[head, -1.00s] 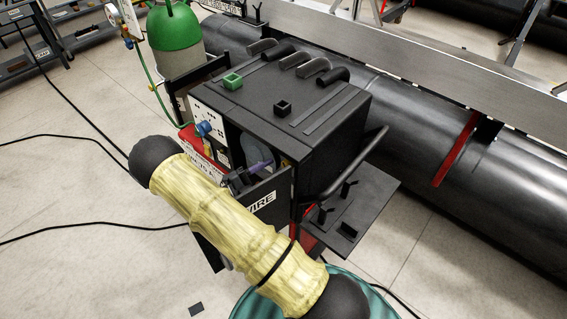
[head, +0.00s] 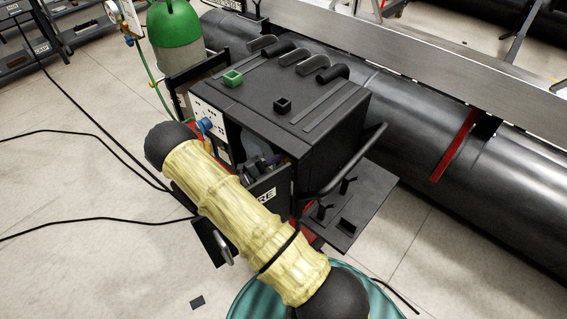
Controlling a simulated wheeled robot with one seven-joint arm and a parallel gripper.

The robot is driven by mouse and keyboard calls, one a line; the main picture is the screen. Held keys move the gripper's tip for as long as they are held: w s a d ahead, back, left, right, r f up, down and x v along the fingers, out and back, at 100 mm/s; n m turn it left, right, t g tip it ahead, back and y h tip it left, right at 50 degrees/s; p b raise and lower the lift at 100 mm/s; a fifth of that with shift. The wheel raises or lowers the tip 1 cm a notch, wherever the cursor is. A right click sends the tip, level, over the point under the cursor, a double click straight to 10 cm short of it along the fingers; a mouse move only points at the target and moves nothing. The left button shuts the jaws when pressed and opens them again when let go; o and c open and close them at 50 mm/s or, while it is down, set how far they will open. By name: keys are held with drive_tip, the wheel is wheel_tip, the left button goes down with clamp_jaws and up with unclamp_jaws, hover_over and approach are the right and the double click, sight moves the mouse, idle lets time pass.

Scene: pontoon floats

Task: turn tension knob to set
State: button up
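The black wire-feed machine (head: 310,110) stands in the middle of the head view with its near side open. Its dropped side panel (head: 266,193) carries a white label, partly covered by my arm. My gripper (head: 262,164) shows small and dark at the opening, just above this panel. It is partly hidden by my yellow-sleeved arm and the machine's shadow. A small purplish part, perhaps the tension knob, is mostly covered there. I cannot tell whether the fingers touch it or how far apart they are.
A blue knob (head: 205,125) sits on the machine's white front plate. A green-topped gas cylinder (head: 176,35) stands behind. A black handle bar and a side shelf (head: 350,210) stick out at right. Large black pipes (head: 440,130) lie behind. Black cables cross the floor at left.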

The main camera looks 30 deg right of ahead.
drive_tip(key=m+y+p, duration=0.1)
drive_tip(key=m, duration=0.2)
drive_tip(key=shift+r+g, duration=0.2)
drive_tip(key=shift+g, duration=0.1)
drive_tip(key=shift+f+m+y+p, duration=0.1)
drive_tip(key=shift+m+y+p, duration=0.3)
drive_tip(key=shift+m, duration=0.5)
drive_tip(key=o, duration=1)
drive_tip(key=a+b, duration=0.1)
drive_tip(key=a, duration=0.4)
drive_tip(key=a+b, duration=0.2)
drive_tip(key=a, duration=0.4)
drive_tip(key=w+a+b, duration=0.1)
drive_tip(key=a+b, duration=0.1)
drive_tip(key=a, duration=0.4)
drive_tip(key=shift+w+a+f, duration=0.1)
drive_tip(key=shift+a+f, duration=0.15)
drive_tip(key=shift+f, duration=0.15)
